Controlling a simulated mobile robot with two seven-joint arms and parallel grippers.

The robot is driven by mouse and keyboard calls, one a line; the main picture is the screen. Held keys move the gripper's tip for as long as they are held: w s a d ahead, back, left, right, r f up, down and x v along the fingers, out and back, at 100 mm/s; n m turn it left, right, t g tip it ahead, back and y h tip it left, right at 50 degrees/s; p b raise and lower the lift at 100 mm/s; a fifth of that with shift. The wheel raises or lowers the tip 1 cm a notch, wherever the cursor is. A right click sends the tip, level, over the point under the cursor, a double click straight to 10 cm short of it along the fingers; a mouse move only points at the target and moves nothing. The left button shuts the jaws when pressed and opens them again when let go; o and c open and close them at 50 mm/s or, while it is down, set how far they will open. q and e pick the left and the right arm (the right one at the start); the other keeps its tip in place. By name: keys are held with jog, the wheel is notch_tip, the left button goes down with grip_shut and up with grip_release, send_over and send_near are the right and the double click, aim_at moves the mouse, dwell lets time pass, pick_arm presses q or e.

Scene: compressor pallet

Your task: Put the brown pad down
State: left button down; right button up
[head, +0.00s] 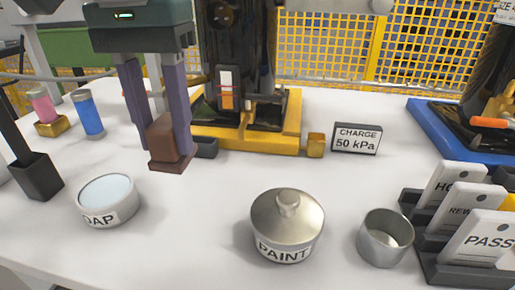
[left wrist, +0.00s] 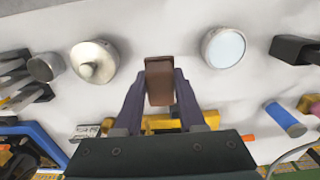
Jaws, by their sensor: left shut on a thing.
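The brown pad (head: 167,140) is a small brown block with a wider, flat lower part. My left gripper (head: 163,125) points down and is shut on it, with one purple finger on each side. The pad also shows between the fingers in the left wrist view (left wrist: 160,82). It is close above the white table (head: 185,215), in front of the yellow-based compressor stand; I cannot tell whether its underside touches the table. My right gripper is not in view.
A soap dish (head: 108,201), a paint pot (head: 287,225) and a metal cup (head: 385,238) stand nearer. A small dark tray (head: 206,147) sits right beside the pad. A card rack (head: 465,225) stands at right. The table between soap dish and paint pot is clear.

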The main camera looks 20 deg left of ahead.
pick_arm(q)
notch_tip(320, 180, down, 11)
jog(key=shift+b, duration=0.9)
jog(key=shift+f, duration=0.2)
jog(key=c, duration=0.5)
grip_release()
jog(key=shift+r, duration=0.1)
